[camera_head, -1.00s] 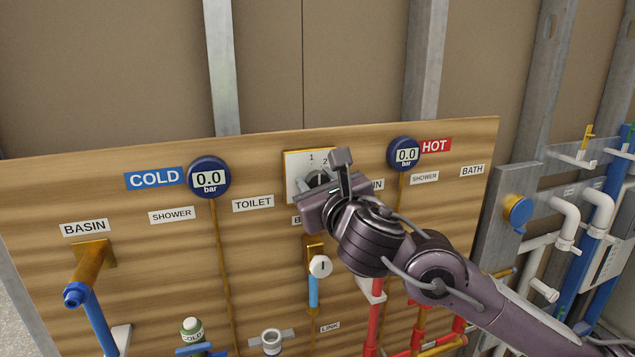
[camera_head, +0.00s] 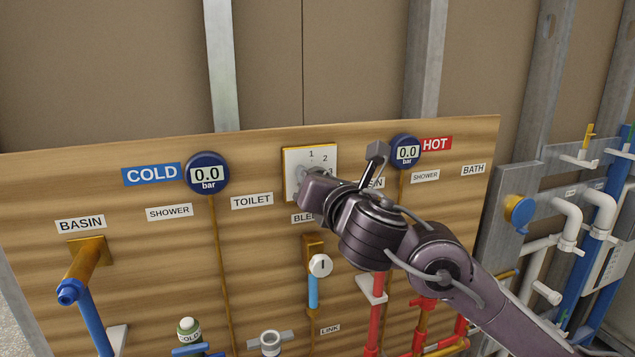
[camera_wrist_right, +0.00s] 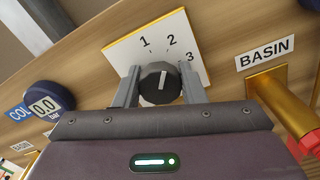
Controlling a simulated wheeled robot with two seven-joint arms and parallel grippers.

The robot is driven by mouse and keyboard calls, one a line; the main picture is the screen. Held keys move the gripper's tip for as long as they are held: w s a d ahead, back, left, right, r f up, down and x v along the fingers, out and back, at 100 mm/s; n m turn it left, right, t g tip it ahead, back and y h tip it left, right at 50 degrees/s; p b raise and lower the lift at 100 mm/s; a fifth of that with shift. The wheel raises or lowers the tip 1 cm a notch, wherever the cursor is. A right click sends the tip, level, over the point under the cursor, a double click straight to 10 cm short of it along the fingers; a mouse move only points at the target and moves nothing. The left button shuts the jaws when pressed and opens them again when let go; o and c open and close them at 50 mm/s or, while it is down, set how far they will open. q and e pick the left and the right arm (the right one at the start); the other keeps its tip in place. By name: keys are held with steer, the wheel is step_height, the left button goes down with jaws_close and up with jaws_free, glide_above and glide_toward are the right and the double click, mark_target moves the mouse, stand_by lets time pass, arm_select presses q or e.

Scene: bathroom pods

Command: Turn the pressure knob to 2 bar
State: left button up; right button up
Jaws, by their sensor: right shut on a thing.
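The pressure knob (camera_wrist_right: 160,83) is a dark round knob with a white pointer line, on a white dial plate (camera_head: 296,160) marked 1, 2 and 3. In the right wrist view, the pointer stands near upright, roughly between 1 and 2; its exact setting is hard to tell. My right gripper (camera_wrist_right: 160,87) is shut on the knob, one finger on each side. In the head view, my right gripper (camera_head: 304,178) covers the plate's lower part and hides most of the knob. My left gripper is out of view.
The COLD gauge (camera_head: 207,173) and HOT gauge (camera_head: 405,152) both read 0.0 bar. A bleed valve (camera_head: 320,265) and red pipes (camera_head: 375,310) sit below my right arm. A brass basin outlet (camera_head: 90,252) juts out at left.

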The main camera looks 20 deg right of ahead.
steer(key=shift+m, duration=0.7)
steer(key=o, duration=1)
steer(key=shift+s, duration=0.1)
steer(key=s+p, duration=0.1)
steer(key=s, duration=0.6)
steer(key=shift+s+d, duration=0.2)
steer(key=shift+s, duration=0.15)
steer(key=shift+f+m, duration=0.1)
steer(key=shift+m, duration=0.2)
